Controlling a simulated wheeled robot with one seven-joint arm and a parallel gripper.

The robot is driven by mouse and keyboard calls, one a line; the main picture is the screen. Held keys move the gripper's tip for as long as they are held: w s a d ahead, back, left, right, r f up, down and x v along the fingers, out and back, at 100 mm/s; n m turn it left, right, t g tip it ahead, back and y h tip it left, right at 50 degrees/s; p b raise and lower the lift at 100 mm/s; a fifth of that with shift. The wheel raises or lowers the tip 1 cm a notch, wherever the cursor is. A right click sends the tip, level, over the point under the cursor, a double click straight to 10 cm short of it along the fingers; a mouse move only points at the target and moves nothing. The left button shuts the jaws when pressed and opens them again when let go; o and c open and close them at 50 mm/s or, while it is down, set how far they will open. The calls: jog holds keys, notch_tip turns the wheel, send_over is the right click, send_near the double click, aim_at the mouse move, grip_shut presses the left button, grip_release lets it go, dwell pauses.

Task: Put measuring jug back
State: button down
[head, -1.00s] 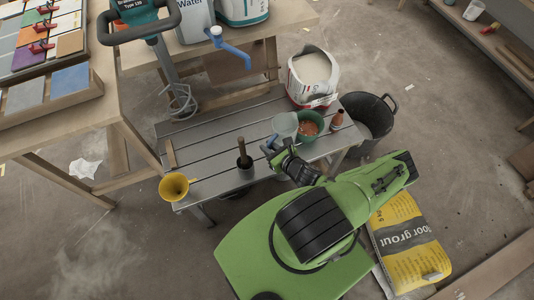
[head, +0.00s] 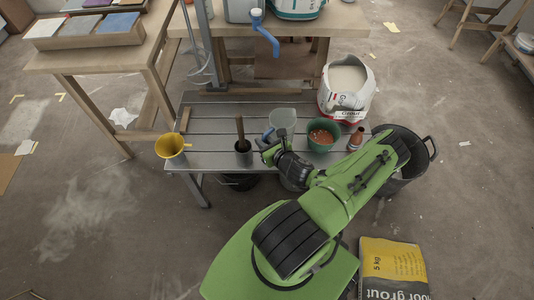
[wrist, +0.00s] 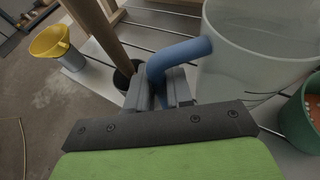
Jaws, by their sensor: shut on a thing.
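The measuring jug (head: 283,119) is a clear, pale container with a blue handle, on or just above the slatted grey bench. My gripper (head: 266,141) is at its front left. In the wrist view the jug's wall (wrist: 245,55) fills the upper right. There my gripper (wrist: 160,92) is shut on the jug's blue handle (wrist: 180,57). The jug looks upright. Its base is partly hidden behind my arm in the head view, so I cannot tell whether it touches the bench.
On the bench (head: 210,127) stand a yellow funnel (head: 170,146), a dark pot with a stick (head: 242,146), a green bowl (head: 322,134) and a brown bottle (head: 356,138). A grout bag (head: 346,92) stands behind. A dark bucket (head: 415,155) is on the floor at right.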

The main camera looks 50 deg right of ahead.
notch_tip(320, 180, down, 5)
jog(key=shift+f+b, duration=0.2)
jog(key=shift+b, duration=0.8)
jog(key=shift+r, duration=0.15)
jog(key=c, duration=1.5)
grip_release()
jog(key=shift+f, duration=0.2)
jog(key=o, duration=0.5)
jog(key=shift+r, duration=0.1)
